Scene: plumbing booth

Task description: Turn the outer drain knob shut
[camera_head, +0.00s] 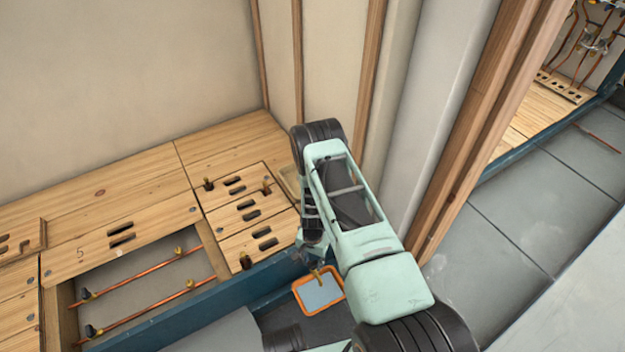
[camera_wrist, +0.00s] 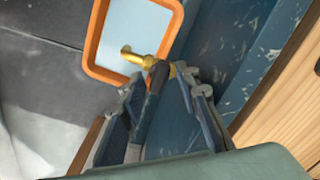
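A brass drain fitting (camera_wrist: 134,54) with a dark part on it shows in the wrist view, its spout over the tray. The same brass (camera_head: 317,273) is small in the head view, beside the blue beam's front face. My gripper (camera_wrist: 166,84) points at it from below in the wrist view. Its fingers stand apart, one on each side of the dark part. I cannot tell whether either finger touches it. In the head view my gripper (camera_head: 314,256) is low at the beam, partly hidden by my arm. The knob's turn angle is not clear.
An orange-rimmed tray (camera_head: 301,297) with a pale blue inside lies on the grey floor below the fitting. The blue beam (camera_head: 225,297) runs along the wooden floor's edge. Copper pipes (camera_head: 150,271) with brass valves lie in an open bay at left. A wooden post (camera_head: 490,130) stands right.

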